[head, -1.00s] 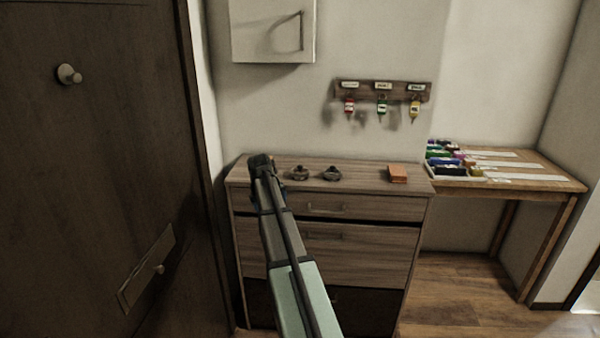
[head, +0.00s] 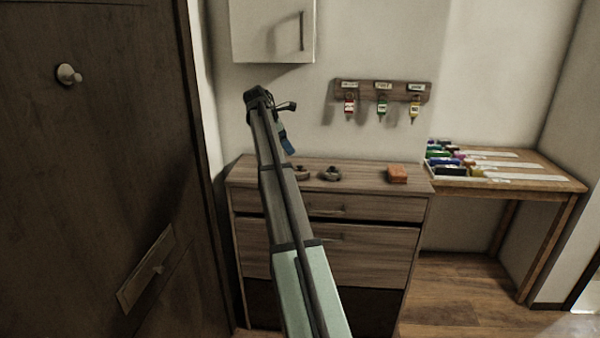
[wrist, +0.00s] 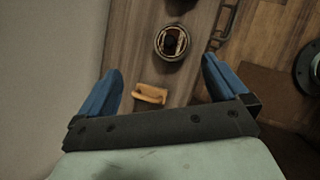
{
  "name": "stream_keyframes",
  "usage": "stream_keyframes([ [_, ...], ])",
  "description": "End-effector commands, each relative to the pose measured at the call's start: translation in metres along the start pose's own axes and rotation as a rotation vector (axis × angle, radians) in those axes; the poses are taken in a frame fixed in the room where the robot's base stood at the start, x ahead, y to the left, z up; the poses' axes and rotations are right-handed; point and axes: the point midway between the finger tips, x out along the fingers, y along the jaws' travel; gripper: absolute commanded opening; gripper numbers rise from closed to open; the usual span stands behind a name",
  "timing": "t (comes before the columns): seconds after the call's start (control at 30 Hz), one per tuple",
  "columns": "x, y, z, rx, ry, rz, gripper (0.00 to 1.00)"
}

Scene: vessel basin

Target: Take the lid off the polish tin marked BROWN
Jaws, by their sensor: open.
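Two small dark round tins stand on the wooden dresser top in the head view, a left tin (head: 302,173) partly behind my arm and a right tin (head: 331,173). In the wrist view one round tin (wrist: 172,42) shows a pale rim and a reddish-dark centre, beyond the fingertips. A second dark tin (wrist: 181,4) is cut off by the top edge. I cannot read a BROWN mark on either. My gripper (head: 286,145) is raised above the dresser, its blue fingers (wrist: 160,82) spread wide and holding nothing.
An orange block (head: 397,174) lies at the dresser's right. A tan object (wrist: 150,94) lies on the dresser between my fingers in the wrist view. A key rack (head: 382,91) and cabinet (head: 272,30) hang on the wall. A side table (head: 530,178) stands right; a door (head: 90,200) stands left.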

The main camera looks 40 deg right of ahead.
Motion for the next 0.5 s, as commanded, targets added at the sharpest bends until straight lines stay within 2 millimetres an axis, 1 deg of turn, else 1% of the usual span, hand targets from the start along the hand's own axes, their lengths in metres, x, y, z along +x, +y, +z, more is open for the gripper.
stream_keyframes([
  [0.1,0.0001,-0.0043,0.0003,-0.177,0.0,-0.02,1.0],
  [0.2,0.0001,-0.006,0.0,-0.294,0.004,-0.029,1.0],
  [0.33,0.0001,-0.0063,-0.0001,-0.388,0.006,-0.029,1.0],
  [0.5,0.0046,-0.0063,-0.0002,-0.426,0.006,-0.029,1.0],
])
